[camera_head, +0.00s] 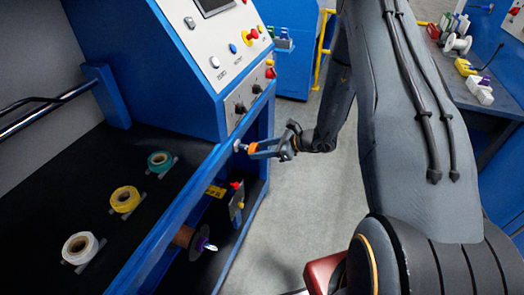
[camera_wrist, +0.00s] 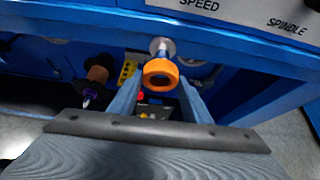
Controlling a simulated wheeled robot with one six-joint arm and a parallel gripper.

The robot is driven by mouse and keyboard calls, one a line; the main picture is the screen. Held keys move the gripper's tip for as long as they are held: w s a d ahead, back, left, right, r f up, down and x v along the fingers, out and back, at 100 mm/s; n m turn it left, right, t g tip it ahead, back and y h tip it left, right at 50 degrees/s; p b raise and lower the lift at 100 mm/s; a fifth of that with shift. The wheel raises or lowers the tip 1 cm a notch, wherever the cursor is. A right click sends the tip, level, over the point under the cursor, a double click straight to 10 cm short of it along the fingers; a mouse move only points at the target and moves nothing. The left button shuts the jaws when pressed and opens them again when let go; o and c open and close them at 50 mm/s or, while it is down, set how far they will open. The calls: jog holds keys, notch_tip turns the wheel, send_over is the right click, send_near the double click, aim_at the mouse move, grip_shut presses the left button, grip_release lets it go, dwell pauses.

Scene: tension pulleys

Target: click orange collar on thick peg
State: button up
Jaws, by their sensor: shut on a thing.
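The orange collar (camera_wrist: 160,66) is a short ring held between the two blue fingers of my gripper (camera_wrist: 160,84) in the wrist view. In the head view, the collar (camera_head: 252,148) shows as a small orange patch at the tips of my gripper (camera_head: 256,149). A peg with a pale round base (camera_wrist: 161,44) stands out from the blue machine front just behind the collar. In the head view, the peg (camera_head: 238,146) is left of the gripper tips. The collar seems in line with the peg; I cannot tell whether it is around it or just in front.
A brown spool (camera_head: 186,237) on a spindle sits below and left of the gripper. White (camera_head: 80,246), yellow (camera_head: 125,199) and teal (camera_head: 160,160) rolls lie on the dark shelf. Grey floor (camera_head: 300,215) is clear right of the machine.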

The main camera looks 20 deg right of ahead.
aim_at(251, 145)
jog(key=shift+w+a+b, duration=0.35)
jog(key=shift+w+a, duration=0.35)
jog(key=shift+a, duration=0.25)
jog(key=shift+w+a, duration=0.1)
jog(key=shift+a, duration=0.05)
dwell(0.7)
jog(key=shift+w+a+b, duration=0.65)
jog(key=shift+w+a, duration=0.1)
jog(key=shift+a, duration=0.3)
dwell(0.5)
jog(key=o, duration=1.2)
